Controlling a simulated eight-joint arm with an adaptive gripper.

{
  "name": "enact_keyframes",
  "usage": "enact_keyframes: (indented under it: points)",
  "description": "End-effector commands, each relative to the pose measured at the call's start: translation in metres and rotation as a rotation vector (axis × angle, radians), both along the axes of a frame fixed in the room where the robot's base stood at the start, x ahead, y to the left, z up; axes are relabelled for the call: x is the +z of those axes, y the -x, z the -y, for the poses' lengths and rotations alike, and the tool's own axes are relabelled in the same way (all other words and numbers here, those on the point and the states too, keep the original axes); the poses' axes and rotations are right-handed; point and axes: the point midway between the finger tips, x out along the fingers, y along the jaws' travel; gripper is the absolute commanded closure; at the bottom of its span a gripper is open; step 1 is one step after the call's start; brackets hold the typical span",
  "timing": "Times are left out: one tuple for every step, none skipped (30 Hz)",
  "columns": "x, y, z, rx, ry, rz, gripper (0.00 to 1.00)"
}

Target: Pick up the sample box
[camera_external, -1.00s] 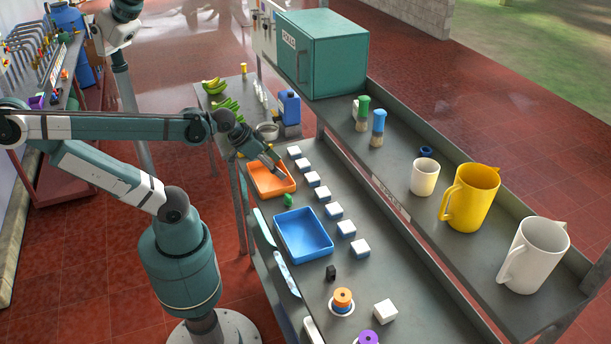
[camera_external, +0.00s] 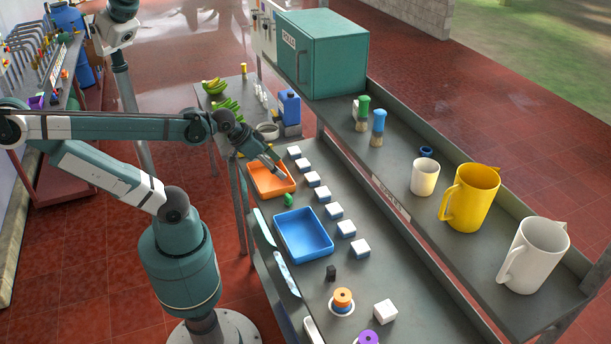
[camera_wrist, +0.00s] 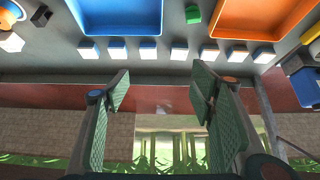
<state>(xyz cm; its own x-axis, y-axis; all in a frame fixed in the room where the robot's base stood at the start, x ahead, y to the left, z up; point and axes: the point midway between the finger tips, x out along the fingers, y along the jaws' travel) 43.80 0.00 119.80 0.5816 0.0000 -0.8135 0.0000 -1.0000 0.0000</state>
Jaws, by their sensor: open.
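Several small white-topped boxes with blue sides stand in a row on the grey bench, among them one near my gripper (camera_external: 312,179) and one at the near end (camera_external: 360,248). I cannot tell which one is the sample box. In the wrist view the row runs along the top, with one box (camera_wrist: 179,51) above the gap between my fingers. My gripper (camera_external: 282,174) is over the right edge of the orange tray, beside the row. In the wrist view my gripper (camera_wrist: 160,85) has its fingers wide apart with nothing between them.
The orange tray (camera_external: 258,189) and blue tray (camera_external: 324,252) lie left of the row, with a small green object (camera_external: 288,199) between them. A larger white block (camera_external: 385,312) and spools are nearer. A raised shelf with jugs (camera_external: 470,198) runs along the right.

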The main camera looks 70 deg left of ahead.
Motion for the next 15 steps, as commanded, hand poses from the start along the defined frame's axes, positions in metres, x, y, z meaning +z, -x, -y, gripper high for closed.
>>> enact_keyframes:
  points:
    - [0.0000,0.0000,0.0000,0.000,0.000,0.000,0.46]
    - [0.0000,0.0000,0.0000,0.000,0.000,0.000,0.46]
    - [0.0000,0.0000,0.0000,0.000,0.000,0.000,0.46]
    - [0.0000,0.0000,0.0000,0.000,0.000,0.000,0.46]
    - [0.0000,0.0000,0.0000,0.000,0.000,0.000,0.46]
    - [0.0000,0.0000,0.0000,0.000,0.000,0.000,0.46]
    - [0.0000,0.0000,0.0000,0.000,0.000,0.000,0.46]
    - [0.0000,-0.0001,0.0001,0.000,0.000,0.000,0.46]
    - [0.0001,-0.0004,0.0004,-0.002,0.000,0.000,0.46]
    - [0.0001,-0.0009,0.0009,-0.004,0.000,-0.001,0.46]
    - [0.0001,-0.0014,0.0015,-0.006,0.000,-0.002,0.46]
    - [0.0002,-0.0024,0.0026,-0.010,-0.001,-0.003,0.46]
    - [0.0004,-0.0034,0.0037,-0.015,-0.002,-0.004,0.46]
    - [0.0005,-0.0047,0.0050,-0.019,-0.003,-0.006,0.46]
    - [0.0009,-0.0067,0.0071,-0.027,-0.003,-0.008,0.46]
